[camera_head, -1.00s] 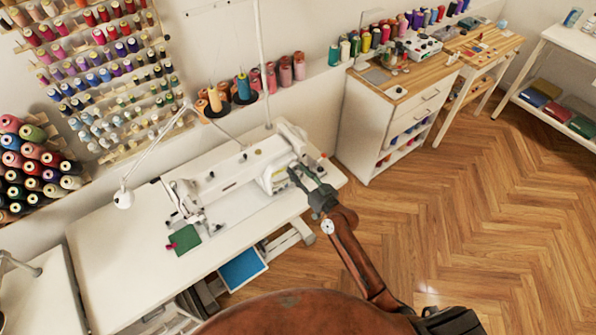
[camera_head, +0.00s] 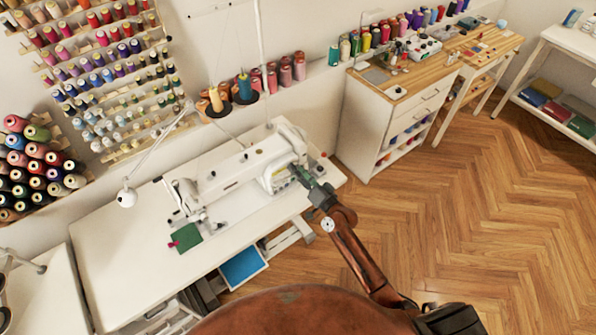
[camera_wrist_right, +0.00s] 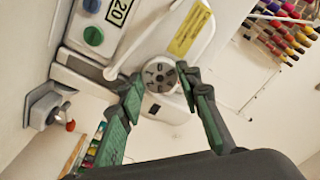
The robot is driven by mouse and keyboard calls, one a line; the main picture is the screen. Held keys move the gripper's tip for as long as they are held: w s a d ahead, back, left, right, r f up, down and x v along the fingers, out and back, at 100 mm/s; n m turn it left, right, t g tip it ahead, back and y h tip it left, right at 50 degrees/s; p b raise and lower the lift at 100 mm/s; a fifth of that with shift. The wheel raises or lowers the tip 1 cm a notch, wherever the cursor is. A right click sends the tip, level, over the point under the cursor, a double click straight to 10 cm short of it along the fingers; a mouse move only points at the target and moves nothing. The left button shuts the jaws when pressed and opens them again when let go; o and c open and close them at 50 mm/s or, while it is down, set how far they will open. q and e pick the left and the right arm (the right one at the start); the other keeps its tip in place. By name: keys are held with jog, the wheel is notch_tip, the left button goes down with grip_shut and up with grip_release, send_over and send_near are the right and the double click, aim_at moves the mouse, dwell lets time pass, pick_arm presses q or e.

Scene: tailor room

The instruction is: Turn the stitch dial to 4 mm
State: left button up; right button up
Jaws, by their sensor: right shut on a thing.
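The white sewing machine (camera_head: 240,175) stands on a white table. Its stitch dial (camera_wrist_right: 160,76) is a round grey knob with dark marks on the machine's end in the right wrist view; I cannot read its setting. My right gripper (camera_wrist_right: 158,88) has one green-padded finger on each side of the dial and is shut on it. In the head view my right gripper (camera_head: 304,178) is at the right end of the machine, where the dial is too small to make out. My left gripper is not in view.
A green cloth (camera_head: 187,237) lies on the white table (camera_head: 120,260) by the needle end. A green knob (camera_wrist_right: 93,36) and a lever (camera_wrist_right: 140,45) are close to the dial. A wooden-topped cabinet (camera_head: 385,125) stands behind right. The floor at right is clear.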

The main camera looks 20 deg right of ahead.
dwell(0.3)
jog(key=o, duration=1.2)
jog(key=shift+c, duration=0.2)
jog(key=v, duration=1.2)
